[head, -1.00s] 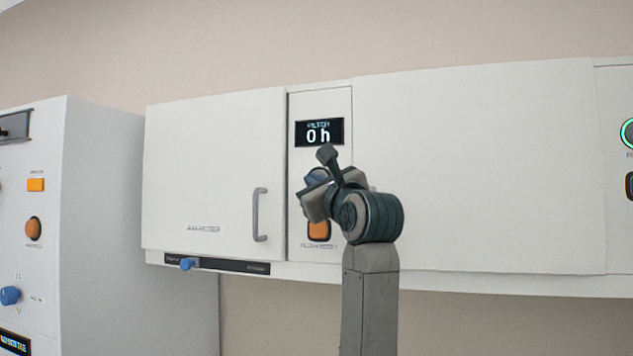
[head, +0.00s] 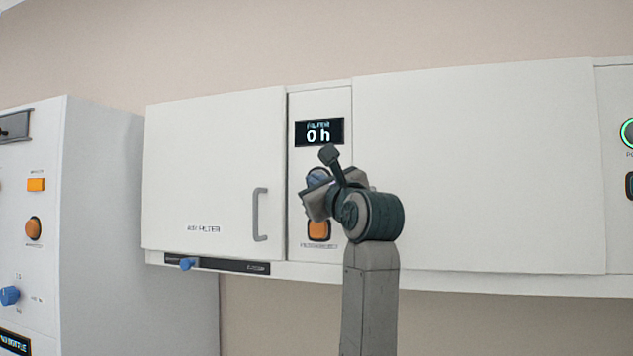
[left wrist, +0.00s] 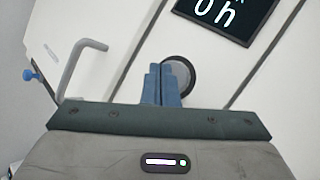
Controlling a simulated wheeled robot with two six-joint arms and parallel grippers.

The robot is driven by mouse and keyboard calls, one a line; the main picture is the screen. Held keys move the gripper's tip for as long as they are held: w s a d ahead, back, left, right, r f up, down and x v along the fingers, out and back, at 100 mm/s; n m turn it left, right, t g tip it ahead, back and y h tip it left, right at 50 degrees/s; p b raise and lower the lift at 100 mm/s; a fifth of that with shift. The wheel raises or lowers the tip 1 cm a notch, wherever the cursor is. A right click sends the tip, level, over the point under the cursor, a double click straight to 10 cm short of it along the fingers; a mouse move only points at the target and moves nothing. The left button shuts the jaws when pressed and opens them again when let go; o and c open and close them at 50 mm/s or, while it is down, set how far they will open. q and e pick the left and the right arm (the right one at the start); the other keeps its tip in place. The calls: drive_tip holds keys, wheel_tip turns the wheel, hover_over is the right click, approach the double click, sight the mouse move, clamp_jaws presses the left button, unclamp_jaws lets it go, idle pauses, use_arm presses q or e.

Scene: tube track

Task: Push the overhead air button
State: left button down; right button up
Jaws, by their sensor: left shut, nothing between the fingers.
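A round button with a dark ring and a grey face (left wrist: 186,74) sits on the narrow overhead panel below the display. In the head view a blue-grey part of it (head: 318,176) shows behind my gripper; its label is not readable. My left gripper (head: 316,190) is in front of this panel. In the left wrist view its two blue fingers (left wrist: 164,85) are shut with nothing between them, and their tips overlap the left part of the button. I cannot tell whether they touch it. My right gripper is not in view.
The display (head: 320,132) reads 0 h. An orange button (head: 319,230) sits just below my gripper. A door with a grey handle (head: 260,214) is to the left, with a blue knob (head: 188,263) under it. A green-ringed control (head: 628,133) is at the far right.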

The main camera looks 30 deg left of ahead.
use_arm(q)
drive_tip(key=shift+w+a+r, duration=0.15)
drive_tip(key=shift+w+a, duration=0.1)
drive_tip(key=shift+w, duration=0.05)
idle(1.3)
idle(0.3)
drive_tip(key=shift+s+d+f+b, duration=0.25)
drive_tip(key=shift+d+f+b, duration=0.1)
drive_tip(key=shift+b, duration=0.1)
drive_tip(key=shift+s+d, duration=0.1)
drive_tip(key=shift+s, duration=0.05)
drive_tip(key=shift+s+d+b, duration=0.25)
drive_tip(key=shift+s+b, duration=0.1)
drive_tip(key=shift+s, duration=0.6)
drive_tip(key=shift+s+d+b, duration=0.25)
drive_tip(key=shift+s+b, duration=0.15)
drive_tip(key=shift+s, duration=0.55)
drive_tip(key=shift+s+d+b, duration=0.25)
drive_tip(key=shift+s+b, duration=0.1)
drive_tip(key=shift+s, duration=0.6)
